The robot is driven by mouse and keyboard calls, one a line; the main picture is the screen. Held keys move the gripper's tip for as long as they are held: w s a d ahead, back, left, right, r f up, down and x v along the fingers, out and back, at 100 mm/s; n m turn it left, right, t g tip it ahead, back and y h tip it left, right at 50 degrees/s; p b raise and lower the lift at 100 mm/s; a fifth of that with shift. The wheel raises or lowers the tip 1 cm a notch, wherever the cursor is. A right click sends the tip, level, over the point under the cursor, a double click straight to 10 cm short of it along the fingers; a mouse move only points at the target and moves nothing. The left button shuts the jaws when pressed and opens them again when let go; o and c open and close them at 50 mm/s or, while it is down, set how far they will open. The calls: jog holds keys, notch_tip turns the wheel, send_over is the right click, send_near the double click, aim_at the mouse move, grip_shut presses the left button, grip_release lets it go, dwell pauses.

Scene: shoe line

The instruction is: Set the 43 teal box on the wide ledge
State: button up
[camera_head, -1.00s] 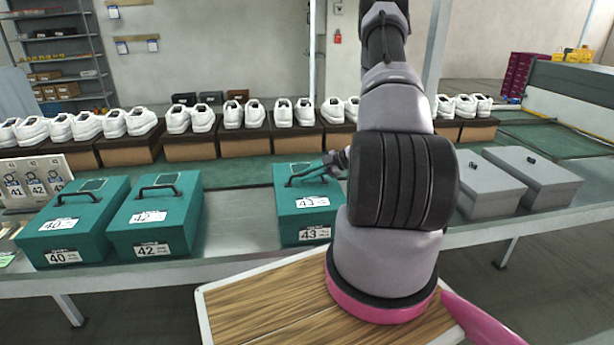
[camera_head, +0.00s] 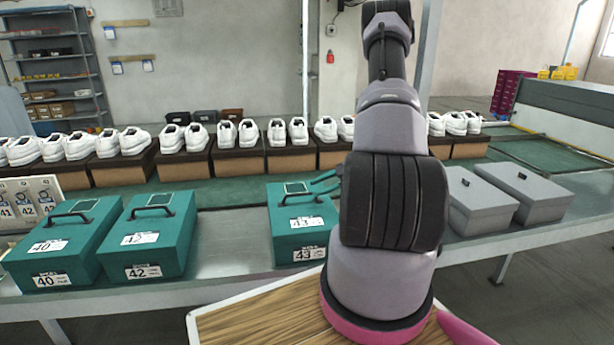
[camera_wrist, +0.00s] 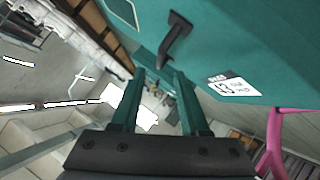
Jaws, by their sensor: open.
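The 43 teal box (camera_head: 285,246) stands upright on the steel counter (camera_head: 232,244), with its white number labels facing me. My gripper is mostly hidden behind my arm in the head view; its teal fingers (camera_head: 326,183) show at the top right of this box. Whether a finger touches the handle I cannot tell. I cannot tell which surface is the wide ledge.
Teal boxes 40 (camera_head: 60,245) and 42 (camera_head: 165,238) stand left of box 43, with bare counter between. Two grey boxes (camera_head: 475,205) (camera_head: 540,195) stand to the right. White shoes on brown boxes (camera_head: 185,168) line the back. A wood-topped board (camera_head: 255,318) is in front.

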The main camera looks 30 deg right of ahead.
jog(key=s+a+r+n+g+h, duration=0.1)
jog(key=s+a+r+n+g, duration=0.1)
jog(key=a+r+n, duration=0.45)
jog(key=s+a+r+n+g+h, duration=0.1)
jog(key=s+a+r+n, duration=0.15)
jog(key=r+n, duration=0.7)
jog(key=s+a+r+n+g, duration=0.1)
jog(key=a+r+n+g, duration=0.1)
jog(key=a+r+n, duration=0.5)
jog(key=s+a+r+n+t+h, duration=0.2)
jog(key=s+r+n, duration=0.5)
jog(key=n, duration=0.6)
jog(key=s+a+r+n+t+h, duration=0.2)
jog(key=s+r+n, duration=0.6)
jog(key=n, duration=0.6)
jog(key=s+h, duration=0.1)
jog(key=s, duration=0.1)
jog(key=shift+s+a+r+t+h, duration=0.15)
jog(key=shift+s+a+t+h, duration=0.15)
jog(key=shift+s+t+h, duration=0.1)
jog(key=shift+w, duration=0.1)
